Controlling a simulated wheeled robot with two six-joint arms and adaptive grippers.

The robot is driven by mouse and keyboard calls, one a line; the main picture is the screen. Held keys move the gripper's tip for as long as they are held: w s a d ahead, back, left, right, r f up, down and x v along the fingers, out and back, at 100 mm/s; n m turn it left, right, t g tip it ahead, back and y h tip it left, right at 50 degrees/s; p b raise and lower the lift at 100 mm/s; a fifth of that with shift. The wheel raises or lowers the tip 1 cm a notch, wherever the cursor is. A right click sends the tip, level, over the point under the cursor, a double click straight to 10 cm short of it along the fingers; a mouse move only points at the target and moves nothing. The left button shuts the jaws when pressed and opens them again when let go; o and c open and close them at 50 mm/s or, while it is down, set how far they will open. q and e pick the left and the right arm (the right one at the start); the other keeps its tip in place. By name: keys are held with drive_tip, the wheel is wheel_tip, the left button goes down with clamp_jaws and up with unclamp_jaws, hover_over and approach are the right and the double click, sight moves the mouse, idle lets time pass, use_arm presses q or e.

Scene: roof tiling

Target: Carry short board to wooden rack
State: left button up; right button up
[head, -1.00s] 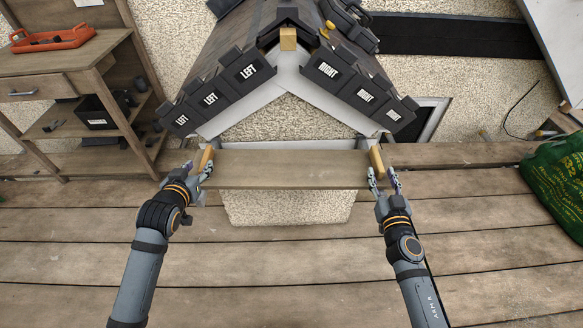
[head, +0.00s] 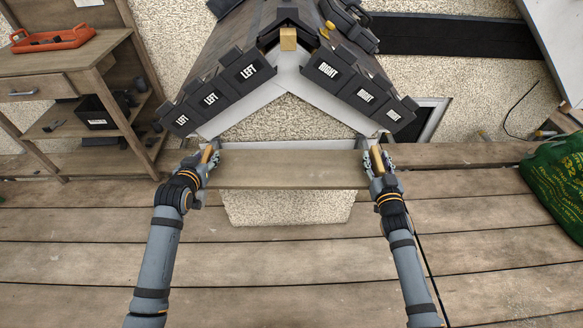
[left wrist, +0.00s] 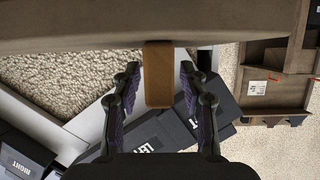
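The short board (head: 290,170) lies level across the front of the small roof model, with a light wooden handle at each end. My left gripper (head: 208,158) is at its left end. In the left wrist view the left handle (left wrist: 158,75) stands between the spread fingers of this gripper (left wrist: 158,95), with gaps on both sides. My right gripper (head: 378,160) is at the board's right end, its fingers apart on either side of the right handle (head: 377,157). A wooden shelf unit (head: 85,62) stands at the left; I see no other rack-like thing.
The roof model carries dark tiles marked left (head: 249,70) and right (head: 328,69), just behind the board. An orange tray (head: 52,40) sits on the shelf unit. A green bag (head: 558,185) lies at the right. The plank deck (head: 290,265) in front is clear.

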use_arm(q)
clamp_jaws()
use_arm(e)
clamp_jaws()
use_arm(q)
drive_tip(key=shift+r, duration=0.15)
use_arm(e)
drive_tip(key=shift+r, duration=0.1)
